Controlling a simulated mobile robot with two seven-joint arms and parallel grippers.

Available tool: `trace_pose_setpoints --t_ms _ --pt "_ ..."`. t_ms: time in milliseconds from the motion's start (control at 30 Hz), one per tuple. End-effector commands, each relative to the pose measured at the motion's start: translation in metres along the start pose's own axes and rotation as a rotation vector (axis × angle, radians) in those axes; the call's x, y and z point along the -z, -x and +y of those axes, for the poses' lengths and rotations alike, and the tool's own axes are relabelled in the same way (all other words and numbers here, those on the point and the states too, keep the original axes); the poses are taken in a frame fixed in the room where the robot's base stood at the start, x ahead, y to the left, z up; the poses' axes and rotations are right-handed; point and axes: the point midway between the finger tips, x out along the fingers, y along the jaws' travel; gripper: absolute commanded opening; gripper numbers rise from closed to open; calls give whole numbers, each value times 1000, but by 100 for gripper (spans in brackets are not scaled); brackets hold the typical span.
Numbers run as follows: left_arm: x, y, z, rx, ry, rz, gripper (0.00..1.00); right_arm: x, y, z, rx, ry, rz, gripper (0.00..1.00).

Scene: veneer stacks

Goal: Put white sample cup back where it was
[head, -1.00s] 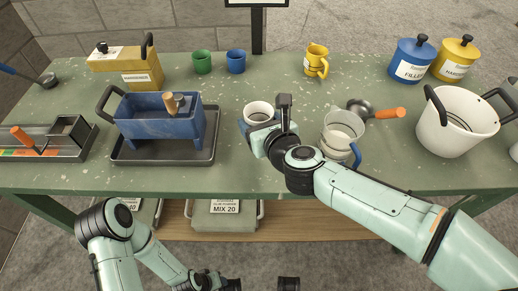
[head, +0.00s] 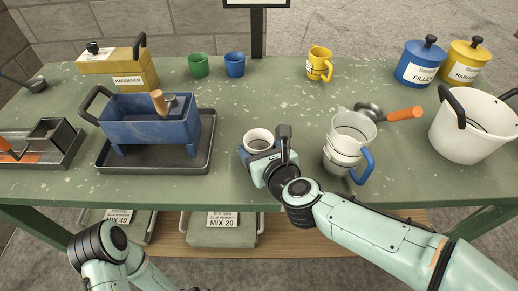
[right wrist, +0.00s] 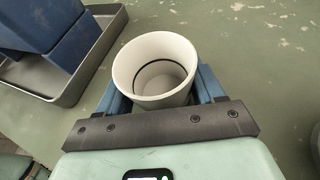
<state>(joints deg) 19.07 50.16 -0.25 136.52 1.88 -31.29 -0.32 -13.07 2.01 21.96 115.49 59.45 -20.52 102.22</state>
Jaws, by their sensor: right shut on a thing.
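The white sample cup (head: 258,141) is upright, with its open mouth up, at the middle of the table in the head view. My right gripper (head: 258,154) is shut on it, with a blue finger on each side. In the right wrist view the cup (right wrist: 153,70) sits between the blue fingers (right wrist: 160,92), its inside empty apart from a dark ring line. Its base is hidden, so I cannot tell whether it touches the table. My left arm (head: 100,250) shows at the lower left; its gripper is out of view.
A blue box (head: 150,128) stands in a grey tray (head: 180,168) left of the cup. A clear jug with a blue handle (head: 350,138) stands close on the right. Green (head: 198,66) and blue (head: 235,65) cups stand behind. The green table (head: 275,100) is clear behind the cup.

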Motion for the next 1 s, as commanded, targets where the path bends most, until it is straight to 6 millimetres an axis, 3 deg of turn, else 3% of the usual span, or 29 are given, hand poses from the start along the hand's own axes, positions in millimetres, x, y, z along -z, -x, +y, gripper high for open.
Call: trace_pose_setpoints --t_ms 300,333,400,800,1000 --pt "-4 -3 -3 6 3 -12 43 2 -1 0 0 0 0 34" --pt "-4 -3 -4 7 4 -14 43 2 -1 0 0 0 0 71" --pt "-4 -3 -4 7 4 -13 43 2 -1 0 0 0 0 93" --pt "0 2 0 -1 0 1 43 -2 1 0 0 0 0 93" --pt "9 8 7 -13 -7 30 43 -2 37 0 1 1 -3 93"
